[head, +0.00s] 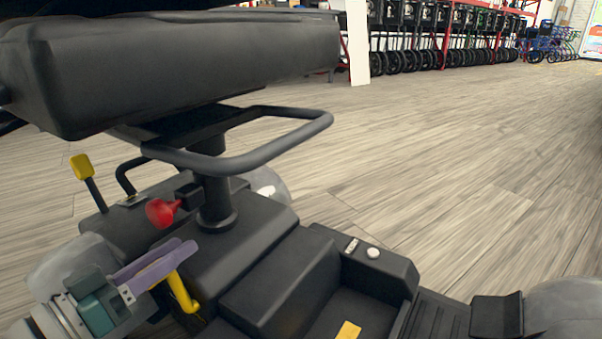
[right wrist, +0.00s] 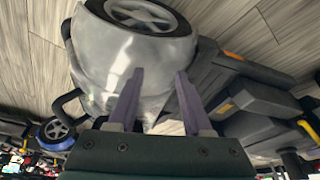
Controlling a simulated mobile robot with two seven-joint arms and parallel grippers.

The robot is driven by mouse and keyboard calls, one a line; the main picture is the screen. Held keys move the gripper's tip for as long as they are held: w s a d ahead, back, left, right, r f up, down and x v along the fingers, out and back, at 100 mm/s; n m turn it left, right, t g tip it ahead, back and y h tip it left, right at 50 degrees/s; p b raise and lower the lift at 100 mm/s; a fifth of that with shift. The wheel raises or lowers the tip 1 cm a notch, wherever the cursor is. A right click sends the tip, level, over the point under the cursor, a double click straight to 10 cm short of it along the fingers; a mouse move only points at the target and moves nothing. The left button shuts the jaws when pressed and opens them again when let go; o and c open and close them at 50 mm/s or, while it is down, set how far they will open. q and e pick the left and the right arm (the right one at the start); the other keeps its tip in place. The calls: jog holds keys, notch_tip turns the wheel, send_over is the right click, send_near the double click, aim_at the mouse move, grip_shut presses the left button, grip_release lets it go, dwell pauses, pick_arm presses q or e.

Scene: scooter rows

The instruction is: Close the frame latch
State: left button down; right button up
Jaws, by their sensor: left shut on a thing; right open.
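A black mobility scooter fills the left and middle of the head view. A yellow lever (head: 183,294), which looks like the frame latch, is on its side below the seat. My left gripper (head: 183,253), with purple fingers, comes in from the lower left and is shut on this yellow lever; the fingers hide its upper end. The lever's lower part angles down against the black frame. My right gripper (right wrist: 160,74) is open and empty in the right wrist view. Its fingers point at a glossy grey wheel cover (right wrist: 130,55); contact cannot be told.
The black seat (head: 180,70) and its bar overhang the work area. A red knob (head: 161,212) and a yellow-tipped lever (head: 82,167) stand close by the left gripper. Wood floor (head: 430,160) is clear to the right. Wheelchairs (head: 440,40) line the back.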

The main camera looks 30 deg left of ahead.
pick_arm(q)
jog(key=shift+a+f+n, duration=0.25)
jog(key=shift+a+n, duration=0.1)
jog(key=shift+n, duration=0.15)
pick_arm(e)
jog(key=shift+f, duration=0.25)
pick_arm(q)
jog(key=c, duration=0.9)
grip_release()
jog(key=o, duration=0.4)
jog(key=shift+s, duration=0.15)
pick_arm(e)
jog(key=shift+s, duration=0.15)
jog(key=shift+r+p, duration=0.6)
jog(key=shift+r, duration=0.1)
pick_arm(q)
jog(key=s, duration=1)
jog(key=shift+a, duration=0.1)
